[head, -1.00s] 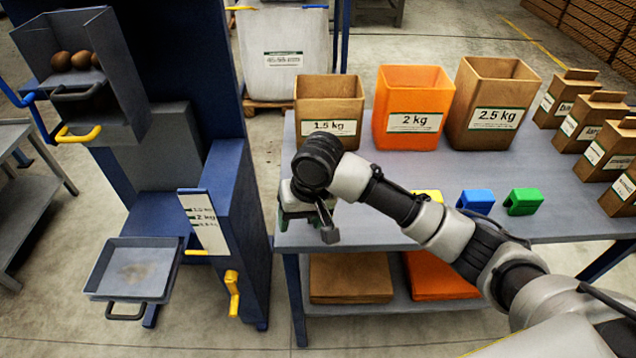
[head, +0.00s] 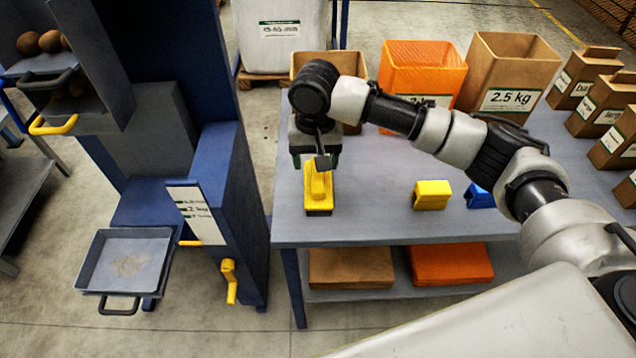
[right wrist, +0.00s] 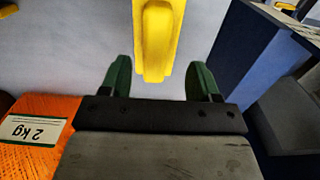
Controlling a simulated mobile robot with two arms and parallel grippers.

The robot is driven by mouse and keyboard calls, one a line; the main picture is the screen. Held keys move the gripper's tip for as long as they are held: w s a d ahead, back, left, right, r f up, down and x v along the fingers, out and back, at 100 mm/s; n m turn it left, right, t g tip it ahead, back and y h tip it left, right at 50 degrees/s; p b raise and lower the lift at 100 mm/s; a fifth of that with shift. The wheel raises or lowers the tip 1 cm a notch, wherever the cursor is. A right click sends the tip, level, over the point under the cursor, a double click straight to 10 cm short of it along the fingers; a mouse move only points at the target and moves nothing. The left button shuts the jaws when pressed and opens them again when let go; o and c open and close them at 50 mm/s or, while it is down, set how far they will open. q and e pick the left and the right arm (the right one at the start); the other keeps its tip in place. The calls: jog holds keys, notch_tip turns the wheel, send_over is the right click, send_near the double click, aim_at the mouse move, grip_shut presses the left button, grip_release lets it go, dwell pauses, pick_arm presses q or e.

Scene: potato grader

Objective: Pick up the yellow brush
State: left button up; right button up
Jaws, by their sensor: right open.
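The yellow brush (head: 318,190) lies on the grey table near its left edge in the head view. Its yellow handle (right wrist: 155,40) also shows in the right wrist view, pointing between the fingers. My right gripper (right wrist: 160,78) is open, with one green finger on each side of the handle's near end. In the head view my right gripper (head: 315,158) is just behind the brush, partly hidden by its own wrist parts. I cannot tell its exact height over the table. My left gripper is not in view.
A yellow clip-like block (head: 431,195) and a blue one (head: 480,196) sit right of the brush. An orange 2 kg box (head: 424,62) and a cardboard 2.5 kg box (head: 508,75) stand behind. The blue grader (head: 225,185) stands left of the table.

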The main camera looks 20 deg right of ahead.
jog(key=f, duration=0.4)
jog(key=shift+s+d+f, duration=0.1)
jog(key=shift+d+f, duration=0.15)
jog(key=shift+f, duration=0.05)
jog(key=c, duration=1.1)
jog(key=shift+r, duration=0.1)
jog(key=shift+r, duration=0.6)
notch_tip(320, 180, up, 3)
jog(key=shift+f, duration=0.15)
jog(key=s+d+r, duration=0.5)
jog(key=s+r, duration=0.2)
jog(key=s, duration=0.3)
jog(key=shift+s+p, duration=0.3)
